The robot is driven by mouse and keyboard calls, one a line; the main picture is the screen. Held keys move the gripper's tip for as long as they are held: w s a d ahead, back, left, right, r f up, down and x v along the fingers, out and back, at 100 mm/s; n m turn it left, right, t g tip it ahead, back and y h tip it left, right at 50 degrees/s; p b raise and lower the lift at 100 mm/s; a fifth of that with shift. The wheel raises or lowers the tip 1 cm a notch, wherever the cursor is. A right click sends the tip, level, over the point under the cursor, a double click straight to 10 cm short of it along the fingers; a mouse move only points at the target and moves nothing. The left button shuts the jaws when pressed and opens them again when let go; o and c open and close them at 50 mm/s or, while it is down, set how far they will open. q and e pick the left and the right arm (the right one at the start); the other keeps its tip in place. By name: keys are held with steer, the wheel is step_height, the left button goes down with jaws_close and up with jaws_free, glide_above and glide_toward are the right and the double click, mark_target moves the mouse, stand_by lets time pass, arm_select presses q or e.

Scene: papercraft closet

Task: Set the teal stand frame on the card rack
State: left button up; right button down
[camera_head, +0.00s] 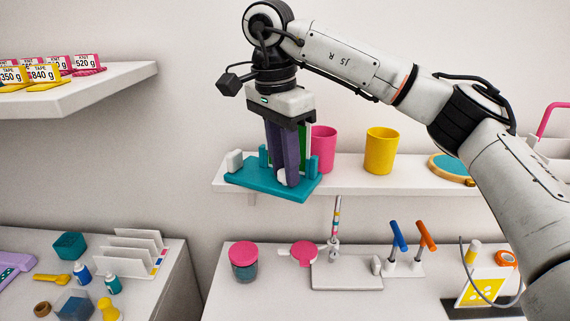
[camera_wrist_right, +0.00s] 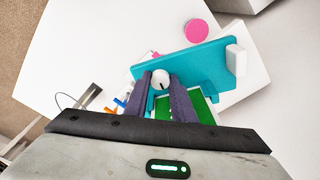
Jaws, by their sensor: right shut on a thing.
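The teal stand frame (camera_head: 265,184) is a flat teal slab with short teal posts and white knobs. My right gripper (camera_head: 287,178) points down with its purple fingers shut on it, around a white knob near its front edge. The right wrist view also shows the frame (camera_wrist_right: 198,64) and the fingers (camera_wrist_right: 160,84) on either side of the white knob. In the head view the frame overlaps the wall shelf's left end; I cannot tell whether it touches. A white rack with upright panels (camera_head: 125,265), seemingly the card rack, stands on the lower left counter. My left gripper is out of view.
The wall shelf (camera_head: 345,186) holds a pink cup (camera_head: 323,139) and a yellow cup (camera_head: 382,150). A green panel (camera_head: 305,140) shows behind the fingers. Below are a pink-lidded jar (camera_head: 244,262) and tools on the right counter. A gap separates the two counters.

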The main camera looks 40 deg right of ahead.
steer(key=c, duration=1.5)
jaws_free()
steer(key=r, duration=0.4)
steer(key=a+r, duration=0.1)
steer(key=r, duration=0.7)
steer(key=shift+a, duration=0.2)
steer(key=shift+f, duration=0.1)
